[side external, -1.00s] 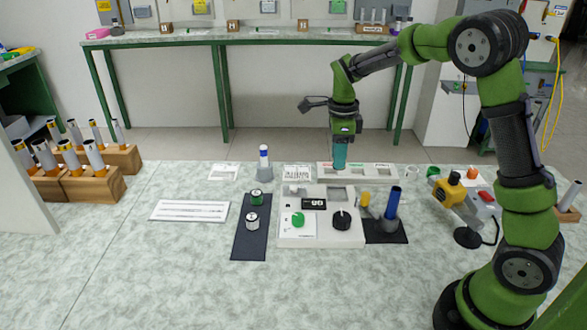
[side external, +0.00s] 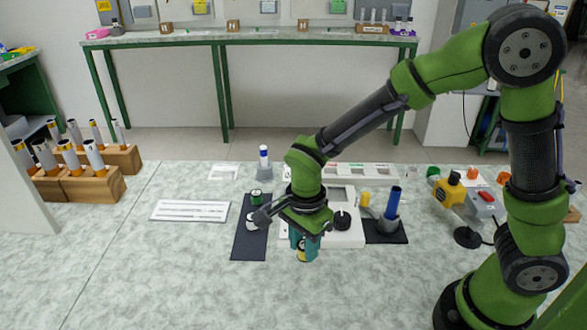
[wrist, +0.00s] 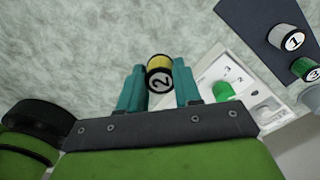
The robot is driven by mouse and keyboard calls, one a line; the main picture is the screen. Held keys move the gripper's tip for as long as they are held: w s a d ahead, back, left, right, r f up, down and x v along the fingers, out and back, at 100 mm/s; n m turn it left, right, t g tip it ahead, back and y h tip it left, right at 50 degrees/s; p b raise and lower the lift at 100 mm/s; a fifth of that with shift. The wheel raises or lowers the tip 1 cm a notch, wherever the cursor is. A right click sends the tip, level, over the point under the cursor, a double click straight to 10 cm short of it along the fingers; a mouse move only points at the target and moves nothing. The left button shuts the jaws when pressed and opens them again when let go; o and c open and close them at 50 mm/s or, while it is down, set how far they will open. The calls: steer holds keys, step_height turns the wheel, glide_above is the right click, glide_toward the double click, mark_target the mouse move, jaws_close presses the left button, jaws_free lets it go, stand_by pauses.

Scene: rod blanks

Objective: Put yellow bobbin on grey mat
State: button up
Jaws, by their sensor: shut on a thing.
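A yellow bobbin (wrist: 159,64) with a white end marked 2 is between the teal fingers of my gripper (wrist: 160,86) in the wrist view. In the side view my gripper (side external: 304,243) points down over the table in front of the white control panel, shut on the yellow bobbin (side external: 302,255). I cannot tell its exact height above the table. The dark grey mat (side external: 247,243) lies to the left of it. A white bobbin (wrist: 290,39) marked 1 and a green bobbin (wrist: 305,68) stand on that mat, which also shows in the wrist view (wrist: 250,18).
The white control panel (side external: 349,237) with a green knob (wrist: 223,91) is just behind my gripper. A second dark mat (side external: 388,237) with a blue cylinder (side external: 392,204) lies to the right. A white slotted plate (side external: 188,211) lies left of the grey mat.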

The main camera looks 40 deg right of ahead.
steer(key=w+a, duration=0.1)
steer(key=w, duration=0.3)
steer(key=w+a+f, duration=0.1)
steer(key=w+a, duration=0.1)
steer(key=w, duration=0.2)
steer(key=w+a, duration=0.2)
steer(key=w, duration=0.2)
steer(key=shift+w+a+f, duration=0.1)
steer(key=shift+w+f, duration=0.05)
steer(key=shift+w, duration=0.05)
steer(key=shift+w+f, duration=0.15)
steer(key=shift+f, duration=1.6)
steer(key=shift+f, duration=0.1)
steer(key=shift+f, duration=0.1)
steer(key=o, duration=1)
